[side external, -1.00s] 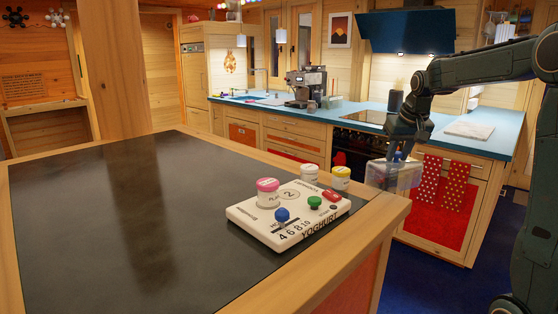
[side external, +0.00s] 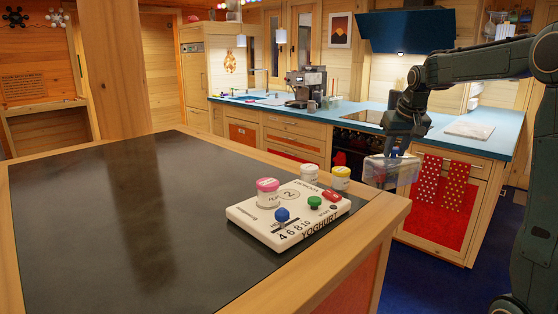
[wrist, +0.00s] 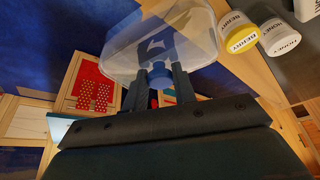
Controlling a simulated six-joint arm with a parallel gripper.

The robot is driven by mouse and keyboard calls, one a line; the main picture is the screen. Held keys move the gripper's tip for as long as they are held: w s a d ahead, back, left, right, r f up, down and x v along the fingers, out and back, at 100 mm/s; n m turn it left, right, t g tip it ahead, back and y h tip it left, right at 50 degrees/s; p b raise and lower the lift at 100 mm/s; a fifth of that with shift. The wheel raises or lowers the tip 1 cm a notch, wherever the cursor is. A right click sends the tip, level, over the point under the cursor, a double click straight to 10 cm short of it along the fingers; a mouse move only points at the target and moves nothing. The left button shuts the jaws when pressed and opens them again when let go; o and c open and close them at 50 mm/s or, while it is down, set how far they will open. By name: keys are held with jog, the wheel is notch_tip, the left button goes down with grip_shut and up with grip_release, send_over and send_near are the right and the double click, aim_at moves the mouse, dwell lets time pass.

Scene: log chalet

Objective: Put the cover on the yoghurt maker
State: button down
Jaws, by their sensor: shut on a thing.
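The yoghurt maker (side external: 262,228) is a white slab with a blue knob, a green knob and a red switch, lying near the right end of the dark worktop. The clear cover (side external: 378,172) hangs in the air right of the worktop edge. My gripper (side external: 396,151) is above the cover, shut on its blue knob. In the wrist view my gripper's fingers (wrist: 160,84) close on the cover's blue knob, with the clear cover (wrist: 130,45) beyond. The jars marked Berry (wrist: 238,36) and Honey (wrist: 280,38) show beside the cover.
The dark worktop (side external: 110,220) has wide free room left of the yoghurt maker. Its wooden edge (side external: 385,215) lies below the cover. A blue counter (side external: 480,135) with a coffee machine (side external: 305,85) and drawers is behind.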

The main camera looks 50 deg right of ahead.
jog(key=w+r, duration=0.1)
jog(key=r, duration=0.1)
jog(key=w+a+r, duration=0.1)
jog(key=w+r, duration=0.1)
jog(key=w+a+r, duration=0.1)
jog(key=w+r, duration=0.1)
jog(key=shift+w+a+r, duration=0.15)
jog(key=shift+a+r, duration=0.05)
jog(key=w+a+r+n, duration=0.1)
jog(key=w+a, duration=0.4)
jog(key=a, duration=0.8)
jog(key=w+a+r+n+y, duration=0.1)
jog(key=w+a, duration=0.3)
jog(key=a, duration=0.9)
jog(key=shift+w+n+t, duration=0.35)
jog(key=shift+n+t, duration=0.05)
jog(key=shift+n, duration=0.5)
jog(key=shift+a+f, duration=0.1)
notch_tip(320, 180, down, 8)
